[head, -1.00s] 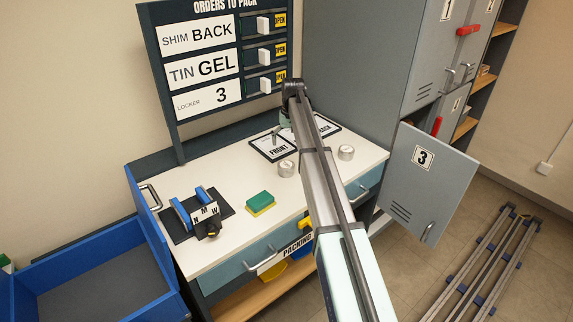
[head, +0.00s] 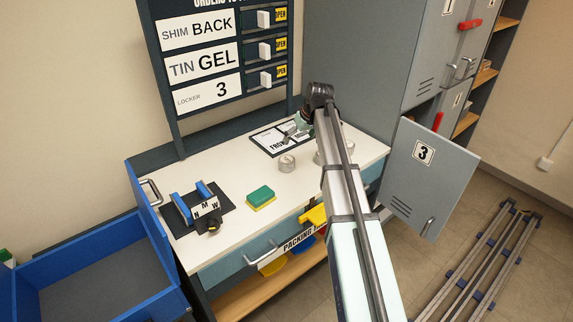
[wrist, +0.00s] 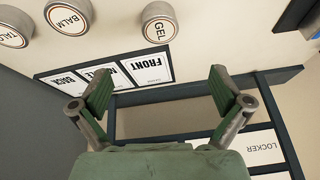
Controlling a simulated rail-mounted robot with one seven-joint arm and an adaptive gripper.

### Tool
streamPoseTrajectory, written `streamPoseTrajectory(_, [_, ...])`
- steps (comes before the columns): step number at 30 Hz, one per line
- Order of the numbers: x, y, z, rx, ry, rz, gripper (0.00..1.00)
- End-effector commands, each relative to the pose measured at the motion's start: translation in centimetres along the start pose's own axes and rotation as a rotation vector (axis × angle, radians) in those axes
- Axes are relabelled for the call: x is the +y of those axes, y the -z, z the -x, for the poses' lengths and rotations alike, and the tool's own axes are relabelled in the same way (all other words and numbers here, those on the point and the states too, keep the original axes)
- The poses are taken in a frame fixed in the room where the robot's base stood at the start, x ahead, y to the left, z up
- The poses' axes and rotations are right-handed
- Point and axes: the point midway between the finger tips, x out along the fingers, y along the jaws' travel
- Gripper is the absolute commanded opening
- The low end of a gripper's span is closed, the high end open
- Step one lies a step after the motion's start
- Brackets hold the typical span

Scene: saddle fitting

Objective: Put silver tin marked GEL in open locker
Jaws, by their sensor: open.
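The silver tin marked GEL (wrist: 160,22) stands on the white table, its lid label readable at the top of the wrist view. By its position it appears to be the left tin (head: 287,163) in the head view. My gripper (wrist: 162,88) is open and empty, its green-padded fingers spread over the card board's edge, apart from the tin. In the head view my gripper (head: 297,130) is small and partly hidden by my arm. Locker 3 stands open, its grey door (head: 428,185) swung out at the right; its inside is mostly hidden.
Tins marked BALM (wrist: 68,16) and TALC (wrist: 12,28) stand beside GEL. The order board (head: 215,65) rises behind the table. A green and yellow sponge (head: 261,197), a black fixture with blue blocks (head: 190,208) and a blue bin (head: 95,265) lie left. Rails (head: 490,260) lie on the floor.

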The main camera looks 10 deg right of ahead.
Motion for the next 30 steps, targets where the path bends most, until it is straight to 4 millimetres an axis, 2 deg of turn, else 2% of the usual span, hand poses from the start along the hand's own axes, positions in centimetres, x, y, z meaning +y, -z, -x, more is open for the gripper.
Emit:
streamPoseTrajectory(15, [0.0,0.1,-9.2,-0.006,0.001,-0.002,1.0])
streamPoseTrajectory(19, [0.0,0.0,-10.6,-0.005,0.001,-0.003,1.0])
streamPoseTrajectory(30, [0.0,0.2,-12.5,-0.006,0.001,-0.003,1.0])
